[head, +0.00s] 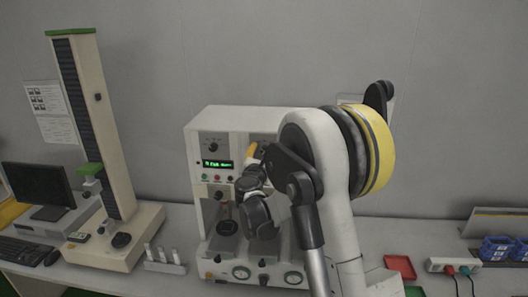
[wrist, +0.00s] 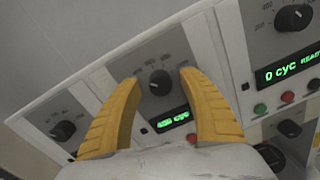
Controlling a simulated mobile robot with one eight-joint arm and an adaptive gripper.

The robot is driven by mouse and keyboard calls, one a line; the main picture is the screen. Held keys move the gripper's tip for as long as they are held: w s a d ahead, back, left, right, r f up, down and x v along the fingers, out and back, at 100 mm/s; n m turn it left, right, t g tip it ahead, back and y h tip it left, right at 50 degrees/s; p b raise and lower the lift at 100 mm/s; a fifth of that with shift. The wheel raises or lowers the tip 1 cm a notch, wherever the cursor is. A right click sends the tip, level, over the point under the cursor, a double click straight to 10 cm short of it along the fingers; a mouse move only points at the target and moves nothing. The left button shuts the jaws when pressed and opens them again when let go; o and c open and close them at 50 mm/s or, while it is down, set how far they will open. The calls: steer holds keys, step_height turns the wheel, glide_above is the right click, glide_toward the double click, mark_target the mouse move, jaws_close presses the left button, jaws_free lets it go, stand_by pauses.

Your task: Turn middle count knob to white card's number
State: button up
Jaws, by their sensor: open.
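In the wrist view, three black count knobs sit on the pale machine front. The middle knob (wrist: 160,82) stands between the two yellow fingers of my gripper (wrist: 157,78), with visible space on both sides. My gripper is open and empty; contact with the knob does not show. A green display (wrist: 173,120) below this knob seems to read 450 cyc, partly blurred. In the head view my arm hides the middle knob, and one yellow finger of my gripper (head: 252,150) shows at the machine (head: 228,122). I cannot make out a white card with a readable number.
The right knob (wrist: 292,18) has a display (wrist: 290,68) reading 0 cyc below it. The left knob (wrist: 62,130) is at the lower left. A tall test stand (head: 88,120) and a monitor (head: 38,184) stand left. A red tray (head: 400,266) lies right.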

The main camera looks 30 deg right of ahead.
jaws_close()
